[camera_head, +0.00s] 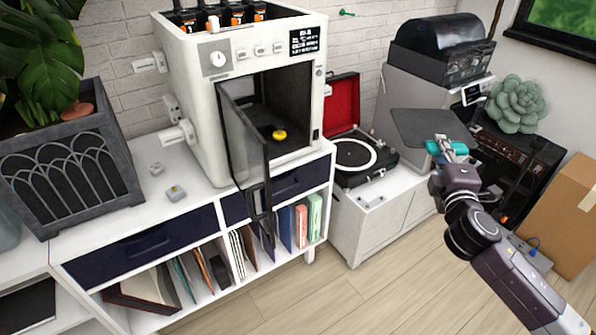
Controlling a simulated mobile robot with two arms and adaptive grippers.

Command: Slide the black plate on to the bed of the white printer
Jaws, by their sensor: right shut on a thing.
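The white printer (203,95) stands on the white cabinet, left of centre. Its dark see-through door (247,140) is swung open toward me. Inside the chamber is a dark bed (262,128) with a small yellow object (279,134) on or just above it; the door hides the left of the chamber. The black plate (420,124) is held up right of the printer, roughly flat, in front of the grey machine. My right gripper (446,147) is shut on its near right edge. My left gripper is not in view.
A record player (365,160) with a red-lined open lid sits between printer and plate. A planter (75,170) stands at the left. Small grey pieces (176,193) lie on the cabinet top. A cardboard box (565,215) is at the right. The floor in front is clear.

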